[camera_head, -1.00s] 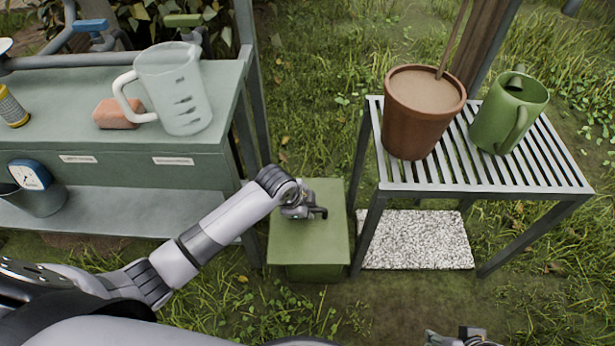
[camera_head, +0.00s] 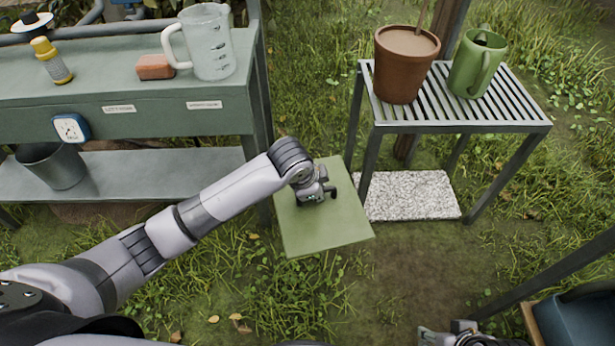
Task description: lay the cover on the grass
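The cover is a flat, square green panel (camera_head: 325,231), turned at an angle in the middle of the view. My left gripper (camera_head: 318,197) is over its upper half and appears shut on it; the exact grip point is hidden under the fingers. The cover looks raised over the ground, and the green box below it is hidden from view. Grass (camera_head: 290,290) shows in front of and to the left of the cover. My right gripper (camera_head: 462,335) is only partly in view at the bottom edge, away from the cover, and its fingers cannot be made out.
A green workbench (camera_head: 170,122) with a measuring jug (camera_head: 212,50) stands left. A slatted metal table (camera_head: 455,112) with a brown pot (camera_head: 402,75) and green watering can (camera_head: 477,65) stands right, above a pale speckled slab (camera_head: 415,196). A blue container (camera_head: 580,320) is lower right.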

